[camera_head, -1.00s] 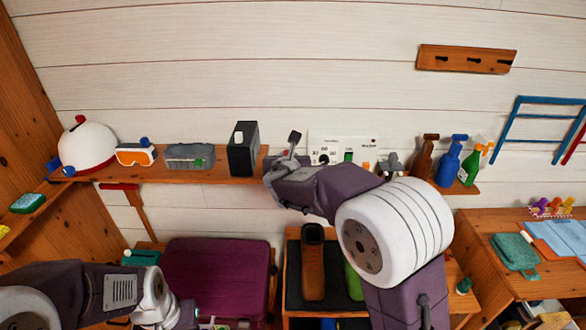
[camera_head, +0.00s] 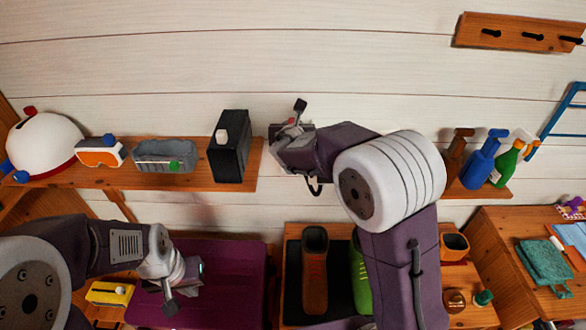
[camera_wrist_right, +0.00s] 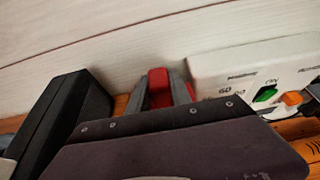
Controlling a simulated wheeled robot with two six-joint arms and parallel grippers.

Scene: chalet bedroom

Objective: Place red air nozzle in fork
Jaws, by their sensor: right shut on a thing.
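My right gripper (camera_head: 290,130) is up at the wall shelf, right of the black box. In the right wrist view, a red piece, seemingly the red air nozzle (camera_wrist_right: 159,86), sits between two grey finger-like parts, and the gripper is shut on it. Its lower part is hidden behind my dark wrist housing. My left gripper (camera_head: 186,288) is low, over the purple case; its jaw opening is unclear. I cannot make out the fork in either view.
The shelf (camera_head: 200,182) holds a white helmet (camera_head: 45,145), goggles (camera_head: 100,152), a grey bin (camera_head: 165,154) and the black box (camera_head: 229,147). A white panel (camera_wrist_right: 215,65) stands right of the red piece. Spray bottles (camera_head: 484,160) are further right. The purple case (camera_head: 235,270) is below.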

